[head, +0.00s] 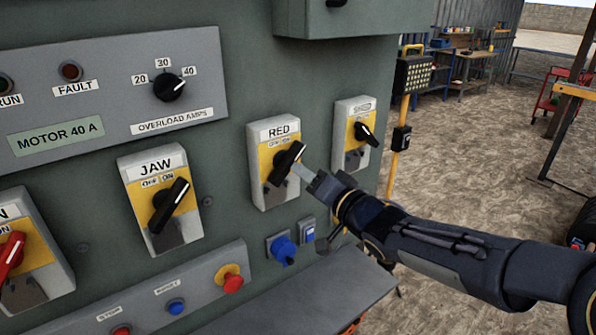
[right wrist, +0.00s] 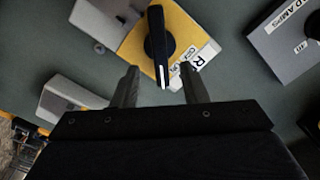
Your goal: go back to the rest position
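My right gripper (head: 306,172) reaches in from the right to the RED rotary switch (head: 262,183) on the grey-green panel. The switch's black knob (head: 289,160) is tilted toward the upper right. In the right wrist view the two fingers (right wrist: 160,84) are apart. The knob (right wrist: 157,42) lies just ahead of the fingertips, roughly in line with the gap, and nothing is gripped. Whether a finger touches the knob cannot be told. My left gripper is in neither view.
The JAW switch (head: 135,178) is left of RED, and another yellow-plated switch (head: 344,155) is to its right. A blue knob (head: 283,250), a red mushroom button (head: 232,281) and a grey ledge (head: 320,296) lie below. Open floor (head: 480,150) extends to the right.

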